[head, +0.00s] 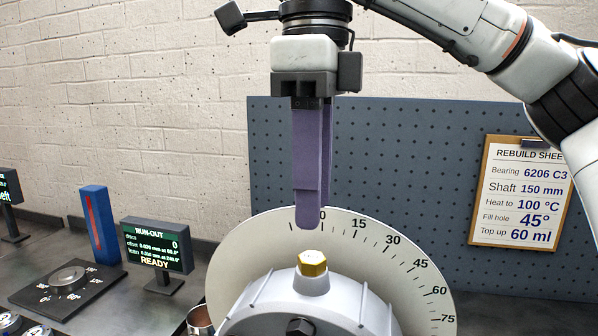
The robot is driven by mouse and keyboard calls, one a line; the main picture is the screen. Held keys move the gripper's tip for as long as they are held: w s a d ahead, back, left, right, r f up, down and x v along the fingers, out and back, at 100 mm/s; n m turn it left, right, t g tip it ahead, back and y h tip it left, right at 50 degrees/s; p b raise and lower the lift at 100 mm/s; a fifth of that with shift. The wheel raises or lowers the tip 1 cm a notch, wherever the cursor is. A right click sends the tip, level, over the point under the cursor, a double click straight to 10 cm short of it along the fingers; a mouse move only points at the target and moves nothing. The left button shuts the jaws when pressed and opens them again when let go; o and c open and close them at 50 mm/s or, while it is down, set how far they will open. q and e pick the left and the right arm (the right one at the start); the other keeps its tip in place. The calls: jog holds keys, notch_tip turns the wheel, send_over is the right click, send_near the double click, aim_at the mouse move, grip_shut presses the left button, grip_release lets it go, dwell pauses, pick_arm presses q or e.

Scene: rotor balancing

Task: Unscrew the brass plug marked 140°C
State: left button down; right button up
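A brass hex plug (312,263) sits upright on a raised boss on top of the grey round housing (262,312). I cannot read any 140°C marking on it. My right gripper (310,222) points straight down above the plug, with a small gap between its purple fingertips and the plug's top in the picture. One finger largely covers the other, so the opening between them is hidden. Nothing shows held in it. My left gripper is out of view.
A white angle dial (404,262) stands behind the housing. A blue pegboard (400,150) carries a rebuild sheet (520,192). On the left bench are a run-out display (157,246), a blue block with a red strip (98,225) and a knob panel (68,283).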

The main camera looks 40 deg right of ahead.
aim_at(312, 257)
notch_tip(312, 257, down, 5)
jog(key=shift+f+b, duration=0.1)
jog(key=shift+b, duration=1)
jog(key=shift+f+b, duration=0.4)
jog(key=shift+f, duration=0.2)
jog(key=c, duration=0.8)
jog(key=n+p, duration=0.1)
jog(key=n, duration=0.1)
jog(key=n+p, duration=0.3)
jog(key=shift+r+n, duration=0.25)
jog(key=shift+n, duration=0.05)
jog(key=shift+c, duration=0.5)
jog(key=shift+f+n+b, duration=0.3)
jog(key=shift+n+b, duration=0.15)
jog(key=shift+n, duration=0.25)
jog(key=n, duration=0.7)
jog(key=shift+n, duration=0.3)
jog(key=n, duration=0.3)
jog(key=shift+n, duration=0.4)
